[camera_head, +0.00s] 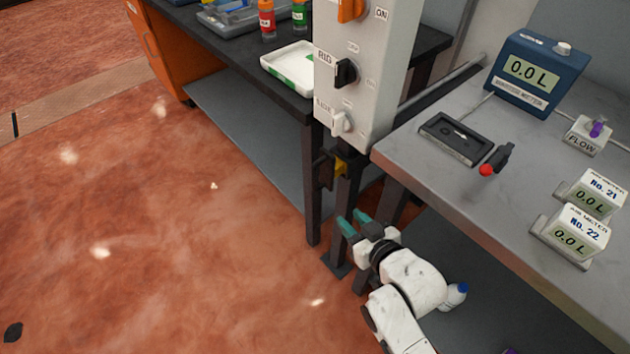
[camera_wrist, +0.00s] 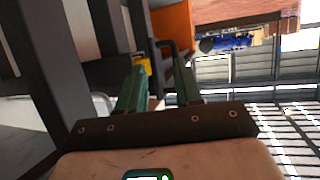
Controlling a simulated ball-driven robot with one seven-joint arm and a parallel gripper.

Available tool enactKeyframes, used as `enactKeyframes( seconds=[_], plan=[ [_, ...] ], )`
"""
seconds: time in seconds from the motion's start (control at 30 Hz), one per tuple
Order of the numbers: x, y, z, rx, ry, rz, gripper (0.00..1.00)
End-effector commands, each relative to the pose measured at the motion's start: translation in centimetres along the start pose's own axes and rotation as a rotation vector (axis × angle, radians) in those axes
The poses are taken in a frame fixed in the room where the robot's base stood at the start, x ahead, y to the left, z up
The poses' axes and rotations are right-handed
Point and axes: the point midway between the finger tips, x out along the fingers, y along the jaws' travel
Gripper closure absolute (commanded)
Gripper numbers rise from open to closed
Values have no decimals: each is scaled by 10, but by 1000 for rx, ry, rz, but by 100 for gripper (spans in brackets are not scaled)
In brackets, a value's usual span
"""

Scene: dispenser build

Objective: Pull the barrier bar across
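I cannot single out a whole barrier bar with certainty. A dark bracket with a dark upright handle (camera_head: 325,170) and a yellow part (camera_head: 341,166) sits between the two tables, below the grey switch box. In the wrist view the yellow part (camera_wrist: 144,64) shows close to the left finger, and a dark bent bar (camera_wrist: 166,48) shows just beyond the fingertips. My gripper (camera_head: 354,220) is below and slightly right of the bracket, its green fingers apart with nothing seen between them. The fingers also show in the wrist view (camera_wrist: 160,72).
The grey switch box (camera_head: 362,75) stands above the gap between tables. Dark table legs (camera_head: 312,185) are close to my gripper's left. The right table (camera_head: 450,185) carries meters and a red-tipped lever (camera_head: 490,166). Open red floor (camera_head: 150,250) lies left.

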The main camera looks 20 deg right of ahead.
Motion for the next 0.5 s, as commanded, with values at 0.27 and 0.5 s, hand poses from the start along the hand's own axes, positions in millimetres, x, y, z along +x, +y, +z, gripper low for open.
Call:
enactKeyframes(
  seconds=[0.27,0.5],
  plan=[
    [23,-17,-29,-1,323,-36,65],
    [32,-20,-41,0,384,-41,65]
  ],
)
